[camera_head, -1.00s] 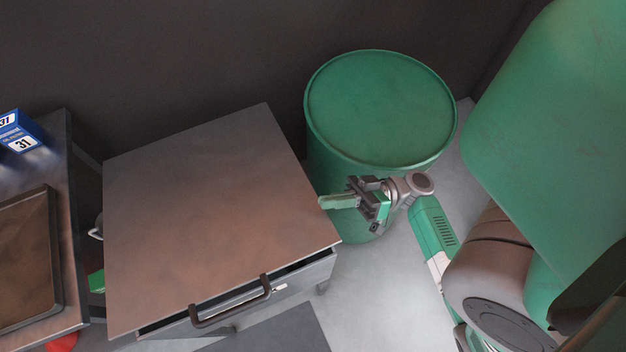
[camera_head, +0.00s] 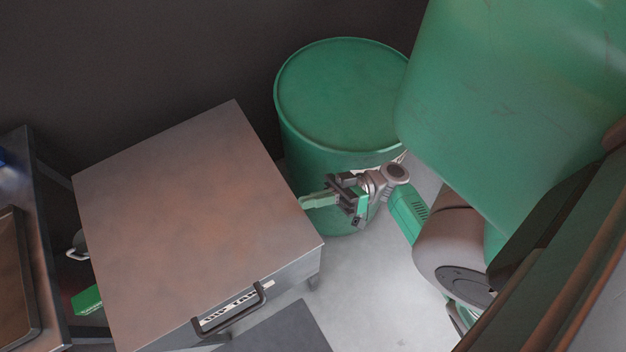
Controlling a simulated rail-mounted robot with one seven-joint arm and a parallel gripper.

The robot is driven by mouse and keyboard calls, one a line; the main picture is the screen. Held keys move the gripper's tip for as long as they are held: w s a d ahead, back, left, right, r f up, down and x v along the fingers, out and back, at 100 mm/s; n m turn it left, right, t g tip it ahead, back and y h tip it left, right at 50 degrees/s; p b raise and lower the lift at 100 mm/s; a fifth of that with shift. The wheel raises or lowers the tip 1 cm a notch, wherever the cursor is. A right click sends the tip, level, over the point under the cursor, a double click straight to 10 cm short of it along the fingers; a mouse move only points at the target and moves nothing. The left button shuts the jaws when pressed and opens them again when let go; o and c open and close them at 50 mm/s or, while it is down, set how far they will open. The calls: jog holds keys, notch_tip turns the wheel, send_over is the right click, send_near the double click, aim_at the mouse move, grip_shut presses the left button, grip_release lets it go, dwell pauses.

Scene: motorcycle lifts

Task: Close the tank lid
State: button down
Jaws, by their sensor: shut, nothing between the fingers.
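The tank is a grey metal box with a label on its front (camera_head: 298,277). Its lid (camera_head: 185,205) is a flat brownish metal plate that lies level on top, with no dark gap showing along the front edge. A dark bar handle (camera_head: 232,318) is at the front, over the label. My gripper (camera_head: 308,202) is shut and empty, just beyond the lid's right edge, with its fingers pointing left towards it. I cannot tell whether the fingertips touch the tank.
A green drum (camera_head: 340,95) stands behind my gripper, close to the tank's back right. A metal bench (camera_head: 45,240) with a dark tray (camera_head: 15,290) is at the left. Grey floor (camera_head: 370,290) is open at the right front.

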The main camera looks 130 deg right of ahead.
notch_tip(320, 180, up, 5)
jog(key=p, duration=0.4)
jog(key=d+f+b+v, duration=0.1)
jog(key=b+v, duration=0.1)
jog(key=v, duration=0.8)
jog(key=shift+s+d+f, duration=0.2)
jog(key=shift+d+f, duration=0.05)
jog(key=shift+f, duration=0.2)
